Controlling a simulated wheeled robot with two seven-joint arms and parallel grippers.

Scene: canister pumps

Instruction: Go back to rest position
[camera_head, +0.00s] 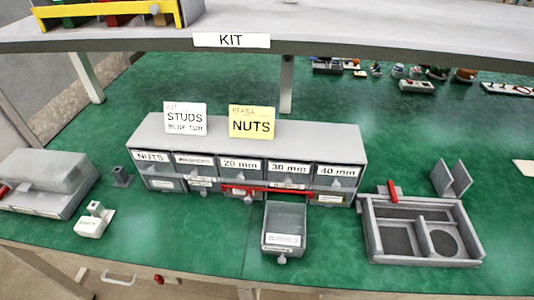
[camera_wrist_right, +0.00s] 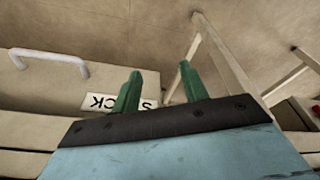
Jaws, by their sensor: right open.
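My right gripper (camera_wrist_right: 162,92) shows in the right wrist view. Its two green fingers stand apart with nothing between them. Behind the fingers are a pale drawer front with a metal handle (camera_wrist_right: 48,58) and a white label (camera_wrist_right: 110,102), partly covered by a finger. Neither gripper appears in the head view, and my left gripper is in no view.
A grey drawer cabinet (camera_head: 250,140) stands on the green bench top (camera_head: 330,260), with one lower drawer (camera_head: 284,225) pulled out. A grey compartment tray (camera_head: 425,258) sits at right, a clear-lidded box (camera_head: 45,170) at left. A shelf marked KIT (camera_head: 231,40) spans above.

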